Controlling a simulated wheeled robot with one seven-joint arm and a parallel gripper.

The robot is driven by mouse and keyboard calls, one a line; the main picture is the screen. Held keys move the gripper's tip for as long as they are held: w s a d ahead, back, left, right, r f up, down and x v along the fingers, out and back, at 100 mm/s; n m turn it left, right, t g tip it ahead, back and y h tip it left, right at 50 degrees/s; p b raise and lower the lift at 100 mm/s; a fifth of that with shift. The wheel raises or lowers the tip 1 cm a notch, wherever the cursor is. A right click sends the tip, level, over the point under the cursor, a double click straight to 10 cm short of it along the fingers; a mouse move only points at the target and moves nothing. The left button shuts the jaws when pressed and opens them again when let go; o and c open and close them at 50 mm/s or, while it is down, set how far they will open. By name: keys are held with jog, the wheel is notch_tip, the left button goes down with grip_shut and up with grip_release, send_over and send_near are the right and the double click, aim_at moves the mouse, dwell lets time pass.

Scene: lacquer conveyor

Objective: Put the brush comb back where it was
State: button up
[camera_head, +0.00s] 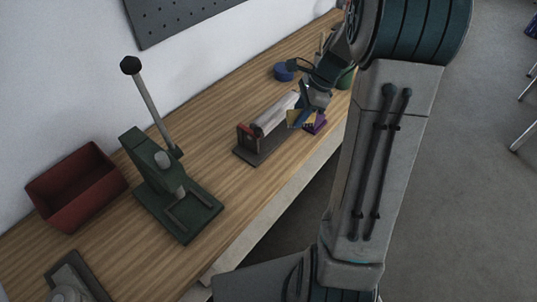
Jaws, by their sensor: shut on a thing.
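The brush comb (300,119) looks like a small tan-yellow piece with a toothed lower edge. My gripper (306,106) is shut on it and holds it over the bench, by the right end of a roller device. The fingertips are small and partly hidden, so their exact grip on the comb is unclear. A small purple object (317,125) shows just right of and behind the comb. I cannot tell whether they touch.
The roller device (262,148) sits on a dark base on the wooden bench (215,108). A green lever press (165,185) and red bin (75,187) stand left. A blue round item (283,72) and green container (346,79) stand behind my gripper.

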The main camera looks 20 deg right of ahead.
jog(key=s+a+f, duration=0.2)
jog(key=a, duration=0.1)
jog(key=s+a+f+p, duration=0.1)
jog(key=s+a+f, duration=0.1)
jog(key=a, duration=0.1)
jog(key=s+a+f, duration=0.1)
jog(key=a+f, duration=0.1)
jog(key=a, duration=0.1)
jog(key=shift+s+f, duration=0.15)
jog(key=shift+s, duration=0.25)
jog(key=shift+s+a+f, duration=0.1)
jog(key=shift+a+f, duration=0.05)
jog(key=shift+a, duration=0.05)
jog(key=shift+f+p, duration=0.35)
jog(key=shift+f, duration=1.6)
jog(key=shift+f, duration=0.2)
jog(key=o, duration=1)
jog(key=shift+c, duration=0.2)
jog(key=shift+r, duration=0.15)
